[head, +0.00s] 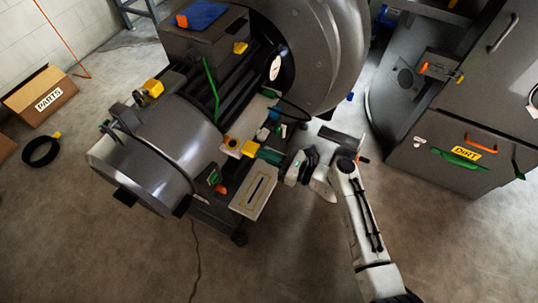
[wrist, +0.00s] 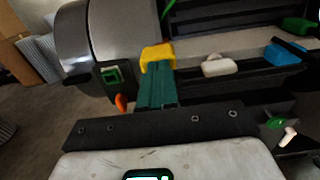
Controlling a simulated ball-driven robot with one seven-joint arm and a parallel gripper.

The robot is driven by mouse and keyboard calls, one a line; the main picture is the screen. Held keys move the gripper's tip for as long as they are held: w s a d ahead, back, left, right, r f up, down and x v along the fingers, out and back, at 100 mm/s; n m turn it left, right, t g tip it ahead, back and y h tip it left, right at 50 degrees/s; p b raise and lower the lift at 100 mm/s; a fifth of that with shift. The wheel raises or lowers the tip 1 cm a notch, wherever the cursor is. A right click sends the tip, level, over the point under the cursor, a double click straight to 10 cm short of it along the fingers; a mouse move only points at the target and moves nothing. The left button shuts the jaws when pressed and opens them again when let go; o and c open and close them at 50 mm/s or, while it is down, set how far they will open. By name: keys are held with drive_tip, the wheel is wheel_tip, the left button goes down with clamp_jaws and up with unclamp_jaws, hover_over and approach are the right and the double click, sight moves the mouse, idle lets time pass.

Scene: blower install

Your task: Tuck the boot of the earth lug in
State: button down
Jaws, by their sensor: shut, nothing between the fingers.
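My gripper (head: 261,153) reaches in from the right in the head view. Its teal fingers, also in the wrist view (wrist: 157,72), are together with nothing held between them. Their tips are at a yellow block-like cap (head: 249,148) on the blower's frame, also in the wrist view (wrist: 157,53). The tips look to be touching or just in front of it. The fingers hide its near side. I cannot tell for sure whether this cap is the boot of the earth lug. A green cable (head: 210,80) runs down the blower's side; its lower end is unclear.
The grey motor drum (head: 165,140) lies left of the fingertips, with a green-framed square (wrist: 111,76) and orange tab (wrist: 121,102) close by. A white piece (wrist: 218,66) and blue block (wrist: 284,53) lie right. A dark cabinet (head: 460,125) stands right; the front floor is clear.

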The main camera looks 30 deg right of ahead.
sight(251, 149)
drive_tip(key=x, duration=0.2)
drive_tip(key=shift+w+a, duration=0.15)
drive_tip(key=shift+w, duration=0.1)
idle(0.5)
